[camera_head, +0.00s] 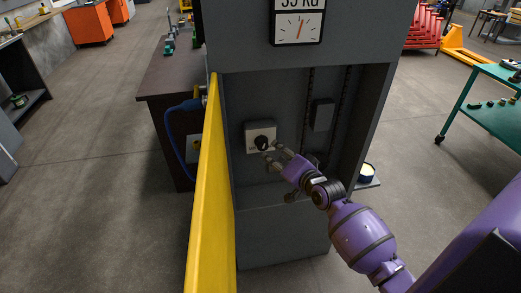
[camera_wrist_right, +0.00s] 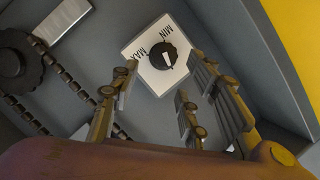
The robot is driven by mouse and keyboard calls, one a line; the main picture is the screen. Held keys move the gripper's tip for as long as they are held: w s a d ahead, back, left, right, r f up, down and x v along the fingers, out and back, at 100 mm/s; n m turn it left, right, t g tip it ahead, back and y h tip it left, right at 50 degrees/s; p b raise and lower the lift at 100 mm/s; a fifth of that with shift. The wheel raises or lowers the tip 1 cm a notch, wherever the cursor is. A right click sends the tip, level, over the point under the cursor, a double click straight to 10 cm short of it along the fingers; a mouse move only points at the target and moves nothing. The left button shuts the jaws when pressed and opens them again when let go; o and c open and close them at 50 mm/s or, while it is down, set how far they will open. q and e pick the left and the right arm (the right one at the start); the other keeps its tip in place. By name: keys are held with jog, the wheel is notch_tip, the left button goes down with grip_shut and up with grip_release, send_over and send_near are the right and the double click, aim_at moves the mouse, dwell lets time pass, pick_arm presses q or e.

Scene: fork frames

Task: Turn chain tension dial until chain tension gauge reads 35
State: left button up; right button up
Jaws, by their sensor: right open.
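The chain tension dial is a black knob (camera_head: 262,142) on a pale square plate (camera_head: 251,130) on the back wall of a grey cabinet recess. In the right wrist view the knob (camera_wrist_right: 163,58) has a white pointer mark, and its plate (camera_wrist_right: 143,47) reads MIN and MAX. The chain tension gauge (camera_head: 298,28) is a white face above the recess with an orange needle just right of upright. Its number, cut by the top edge, looks like 35 KG. My right gripper (camera_head: 273,155) is open and empty, its fingers close in front of the knob; contact is unclear. My left gripper is out of view.
A yellow panel (camera_head: 209,190) stands along the recess's left side. Dark chains (camera_wrist_right: 75,82) and a box (camera_head: 322,115) are to the dial's right in the head view. A dark table (camera_head: 165,80) stands left, a green table (camera_head: 490,115) right.

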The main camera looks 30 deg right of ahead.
aim_at(265, 147)
jog(key=x, duration=0.6)
jog(key=shift+w+f, duration=0.15)
jog(key=shift+w, duration=0.1)
jog(key=shift+w+a, duration=0.1)
jog(key=shift+w, duration=0.5)
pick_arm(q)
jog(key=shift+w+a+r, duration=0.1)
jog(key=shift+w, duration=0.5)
